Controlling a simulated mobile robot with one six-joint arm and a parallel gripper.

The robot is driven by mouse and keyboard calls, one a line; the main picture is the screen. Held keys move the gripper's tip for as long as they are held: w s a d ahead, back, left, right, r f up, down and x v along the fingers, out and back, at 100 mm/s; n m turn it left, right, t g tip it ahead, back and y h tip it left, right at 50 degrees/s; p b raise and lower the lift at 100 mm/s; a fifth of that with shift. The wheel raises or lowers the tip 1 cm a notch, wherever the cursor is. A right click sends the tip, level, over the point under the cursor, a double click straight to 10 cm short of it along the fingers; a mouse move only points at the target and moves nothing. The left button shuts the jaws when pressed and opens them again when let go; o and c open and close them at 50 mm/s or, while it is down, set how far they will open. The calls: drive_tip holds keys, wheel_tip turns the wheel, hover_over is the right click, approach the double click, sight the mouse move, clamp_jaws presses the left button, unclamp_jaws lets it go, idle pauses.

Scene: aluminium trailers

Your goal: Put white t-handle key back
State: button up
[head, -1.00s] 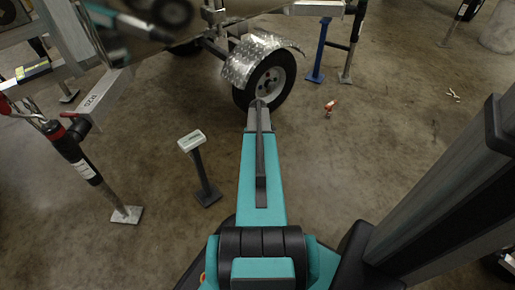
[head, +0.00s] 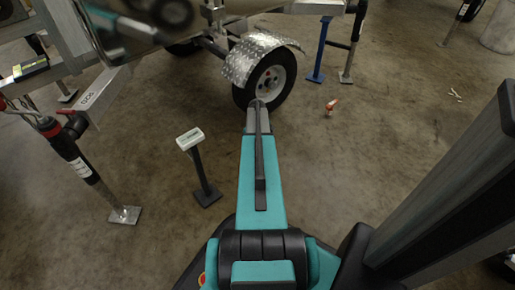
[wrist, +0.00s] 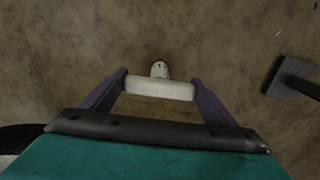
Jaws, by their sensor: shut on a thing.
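In the wrist view my gripper (wrist: 159,80) has purple fingers, one at each end of a white bar. It is shut on this bar, the handle of the white t-handle key (wrist: 160,90). A short round pale part with a dark-marked end sticks out past the middle of the bar. The key is held clear over the concrete floor. In the head view my gripper and the key cannot be made out, with my arm reaching forward.
A post with a pale box top (head: 190,138) stands left of my arm. A trailer wheel (head: 268,78) under a chequered fender is ahead. A trailer jack (head: 85,165) stands at left. A small red-and-white item (head: 331,106) is on the floor, mostly clear at right.

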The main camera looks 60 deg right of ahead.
drive_tip(key=shift+f, duration=0.35)
drive_tip(key=o, duration=1.5)
wheel_tip(320, 180, up, 12)
drive_tip(key=p, duration=0.5)
